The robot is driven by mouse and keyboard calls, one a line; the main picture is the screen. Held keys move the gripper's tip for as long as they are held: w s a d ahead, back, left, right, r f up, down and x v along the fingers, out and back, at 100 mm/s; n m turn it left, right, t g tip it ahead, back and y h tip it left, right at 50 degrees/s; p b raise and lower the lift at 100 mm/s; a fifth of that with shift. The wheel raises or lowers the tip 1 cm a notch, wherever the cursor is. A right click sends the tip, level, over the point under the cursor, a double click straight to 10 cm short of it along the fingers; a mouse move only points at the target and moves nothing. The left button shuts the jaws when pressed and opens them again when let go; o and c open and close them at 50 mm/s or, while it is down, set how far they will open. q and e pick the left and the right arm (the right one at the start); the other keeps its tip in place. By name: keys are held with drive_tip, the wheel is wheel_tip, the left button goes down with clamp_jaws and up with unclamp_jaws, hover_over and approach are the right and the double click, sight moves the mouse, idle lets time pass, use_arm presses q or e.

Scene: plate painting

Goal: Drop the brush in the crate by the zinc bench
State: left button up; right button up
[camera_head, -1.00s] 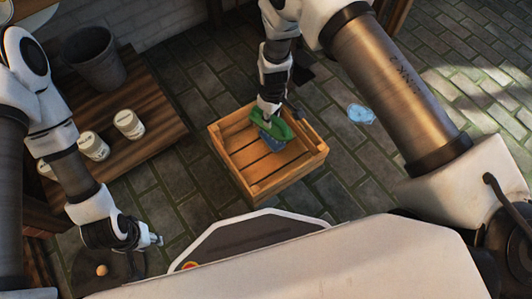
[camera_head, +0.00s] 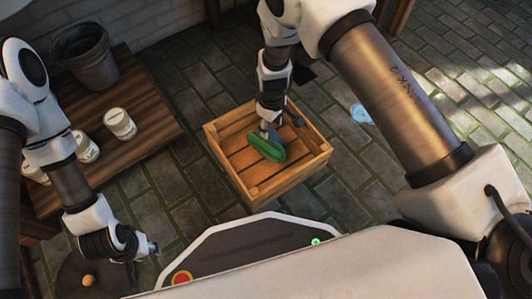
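The green brush (camera_head: 266,147) is over the wooden crate (camera_head: 272,184), within its outline in the head view. It is tilted, with its green side facing up and its bristles hidden. My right gripper (camera_head: 280,126) is above the crate, just behind the brush. Its fingers look spread apart, and the brush appears out of its grasp. Whether the brush touches the crate floor is hard to tell. My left gripper (camera_head: 150,247) is low at the left, away from the crate and empty; its fingertips are too small to read.
A dark wooden table (camera_head: 150,150) at the left holds a grey bucket (camera_head: 86,58) and several white tins (camera_head: 120,124). A light blue patch (camera_head: 361,114) lies on the brick floor right of the crate. Floor around the crate is mostly clear.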

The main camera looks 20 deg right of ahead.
wheel_tip(320, 180, up, 12)
idle(0.5)
idle(0.3)
drive_tip(key=s+d+f+m+g+p, duration=0.1)
drive_tip(key=s+d+f+m+p, duration=0.15)
drive_tip(key=s, duration=0.75)
drive_tip(key=s+d+f+m+g+p, duration=0.1)
drive_tip(key=s+d+p, duration=0.3)
drive_tip(key=s, duration=0.6)
drive_tip(key=s+d+f+m+p, duration=0.1)
drive_tip(key=s+d+m+p, duration=0.2)
drive_tip(key=s, duration=0.7)
drive_tip(key=w+r+t+p, duration=0.2)
drive_tip(key=w+r+p, duration=0.1)
drive_tip(key=r+p, duration=3.4)
drive_tip(key=shift+r+m+p, duration=0.4)
drive_tip(key=shift+m+p, duration=0.05)
drive_tip(key=shift+p, duration=0.05)
